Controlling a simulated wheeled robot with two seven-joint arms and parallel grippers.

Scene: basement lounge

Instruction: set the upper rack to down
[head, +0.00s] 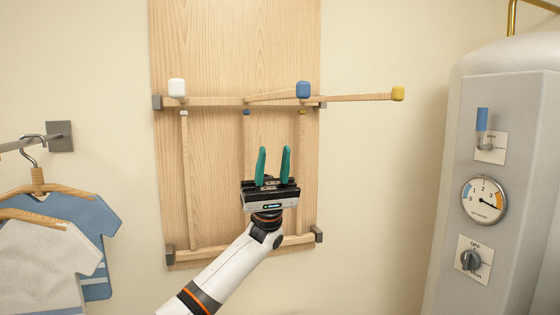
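The upper rack (213,101) is a wooden bar across the board. Its pegs stick out towards me and to the right, with a white knob (177,88), a blue knob (303,90) and a yellow knob (398,93). Below it, thinner rods with small white, blue and yellow tips stand upright along the board, down to a lower bar (209,251). My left gripper (273,165) is open and empty, fingers pointing up. In the picture it is below the upper rack, in front of the rods, hiding part of them. My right gripper is not in view.
The wooden board (235,45) is on a cream wall. Shirts on hangers (85,225) hang from a rail at the left. A grey tank with a gauge (484,200), a blue lever (482,119) and a knob (471,260) stands at the right.

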